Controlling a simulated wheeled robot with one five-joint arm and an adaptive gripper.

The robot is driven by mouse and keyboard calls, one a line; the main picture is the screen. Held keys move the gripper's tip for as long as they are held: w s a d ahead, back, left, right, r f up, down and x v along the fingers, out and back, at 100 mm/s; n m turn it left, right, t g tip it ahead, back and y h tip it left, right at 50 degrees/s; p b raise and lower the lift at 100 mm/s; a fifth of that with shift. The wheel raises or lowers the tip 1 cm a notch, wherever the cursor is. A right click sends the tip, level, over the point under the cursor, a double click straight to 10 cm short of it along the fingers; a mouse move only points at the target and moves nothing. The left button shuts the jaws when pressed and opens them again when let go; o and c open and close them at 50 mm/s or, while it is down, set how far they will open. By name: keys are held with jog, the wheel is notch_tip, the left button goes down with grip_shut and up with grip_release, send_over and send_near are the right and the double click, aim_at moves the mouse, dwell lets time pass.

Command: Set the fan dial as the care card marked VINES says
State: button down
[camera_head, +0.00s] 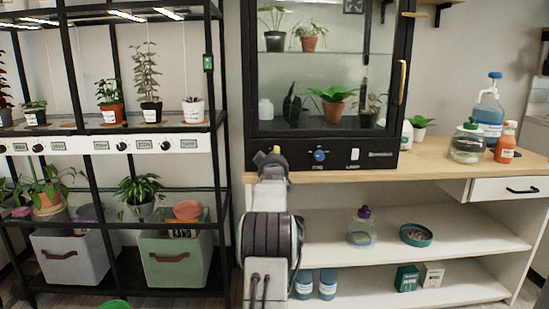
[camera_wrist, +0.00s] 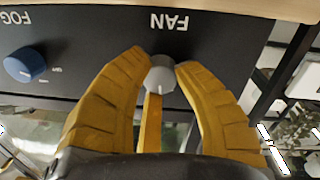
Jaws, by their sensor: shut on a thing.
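In the wrist view the grey fan dial (camera_wrist: 160,74) sits on a black panel beside the word FAN, which appears upside down. My gripper (camera_wrist: 162,66) has its yellow fingers on either side of this dial and is shut on it. In the head view my gripper (camera_head: 271,158) is at the left part of the black cabinet's front panel (camera_head: 345,158), and my arm hides the fan dial there. No care card marked VINES can be read in either view.
A blue dial marked FOG (camera_wrist: 25,65) is beside the fan dial; it also shows in the head view (camera_head: 319,156). Above is the glass plant cabinet (camera_head: 325,65). A black plant rack (camera_head: 225,150) stands close on the left. Bottles stand on the wooden counter (camera_head: 430,165) at right.

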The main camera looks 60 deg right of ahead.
jog(key=shift+f, duration=0.25)
jog(key=c, duration=1.2)
grip_release()
jog(key=shift+w, duration=0.1)
jog(key=shift+c, duration=0.2)
jog(key=o, duration=0.4)
jog(key=shift+r, duration=0.1)
jog(key=shift+c, duration=0.2)
jog(key=shift+a, duration=0.1)
jog(key=v, duration=1.2)
